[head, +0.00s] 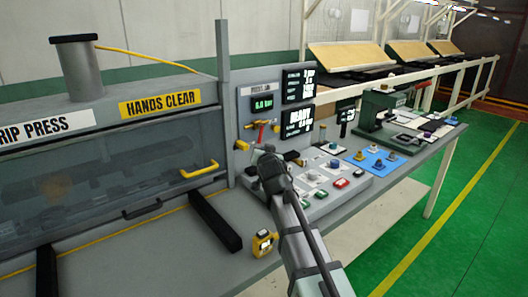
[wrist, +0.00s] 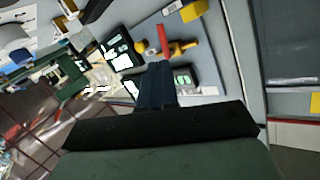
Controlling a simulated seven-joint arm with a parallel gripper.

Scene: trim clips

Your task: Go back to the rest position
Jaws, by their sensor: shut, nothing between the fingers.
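My gripper (head: 268,158) is at the end of my arm in the middle of the head view, in front of the grey control panel (head: 247,106). In the wrist view my gripper's dark fingers (wrist: 157,80) are together with nothing between them. They point toward the panel, where a red lever (wrist: 163,40) and a yellow fitting (wrist: 186,47) show just beyond the tips. I cannot tell the exact gap between fingers and panel. My arm hides part of the bench and buttons behind it.
A yellow device (head: 264,243) sits on the bench (head: 215,262). Buttons (head: 341,183), a blue mat (head: 368,161) and a green machine (head: 376,110) lie to the right. Green floor beyond is open.

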